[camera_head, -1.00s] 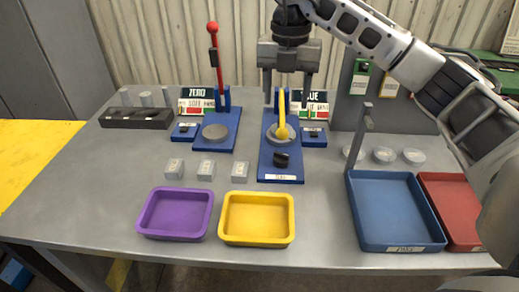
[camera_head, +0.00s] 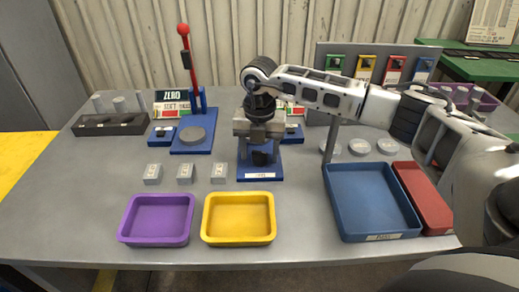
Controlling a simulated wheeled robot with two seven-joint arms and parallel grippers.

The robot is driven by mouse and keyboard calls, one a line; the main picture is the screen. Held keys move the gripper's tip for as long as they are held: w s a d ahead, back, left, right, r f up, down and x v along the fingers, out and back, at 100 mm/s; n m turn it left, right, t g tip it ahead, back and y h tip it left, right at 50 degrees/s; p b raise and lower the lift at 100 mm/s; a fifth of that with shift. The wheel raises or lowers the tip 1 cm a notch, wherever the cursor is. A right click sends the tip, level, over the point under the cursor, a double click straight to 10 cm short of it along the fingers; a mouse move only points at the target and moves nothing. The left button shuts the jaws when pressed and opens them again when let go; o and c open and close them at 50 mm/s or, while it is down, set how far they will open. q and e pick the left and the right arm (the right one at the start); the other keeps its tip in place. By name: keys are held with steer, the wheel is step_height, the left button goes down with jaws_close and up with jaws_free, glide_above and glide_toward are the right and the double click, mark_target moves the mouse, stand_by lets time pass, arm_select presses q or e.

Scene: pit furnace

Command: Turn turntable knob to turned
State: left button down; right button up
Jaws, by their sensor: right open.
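The black knob (camera_head: 262,158) sits on the front part of a blue base plate (camera_head: 260,174) with a white label on its front edge. My right gripper (camera_head: 259,154) points down over this base, its fingers apart on the left and right of the knob. I cannot tell whether the fingers touch it. The gripper body hides the round grey disc and yellow pointer behind the knob. My left gripper is not in view.
A red-handled lever (camera_head: 188,70) stands on another blue base at the back left. Small grey blocks (camera_head: 185,173), a purple tray (camera_head: 157,218) and a yellow tray (camera_head: 239,218) lie in front. A blue bin (camera_head: 372,201) and red bin (camera_head: 425,197) are at the right.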

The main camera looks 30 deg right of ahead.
steer(key=shift+f, duration=0.1)
steer(key=c, duration=1)
steer(key=shift+m, duration=0.8)
steer(key=o, duration=1)
step_height(320, 180, up, 16)
steer(key=shift+b, duration=0.3)
